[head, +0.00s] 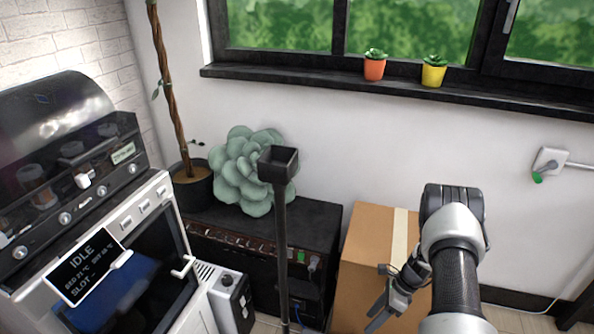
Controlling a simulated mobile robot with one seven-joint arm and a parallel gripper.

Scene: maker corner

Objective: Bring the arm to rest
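My arm comes in from the bottom right and bends over in front of a cardboard box (370,240). My gripper (382,316) hangs at the lower end of the arm, in front of the box, with its fingers pointing down and to the left. The fingers are small and dark here, and I cannot tell how far apart they are. I see no object held in them.
A machine with a screen reading IDLE (85,262) stands at the left. A thin black stand with a square cup (279,165) rises in the middle. Behind are a black cabinet (318,222), a succulent (243,178) and a potted trunk (168,90). Small pots (374,69) line the sill.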

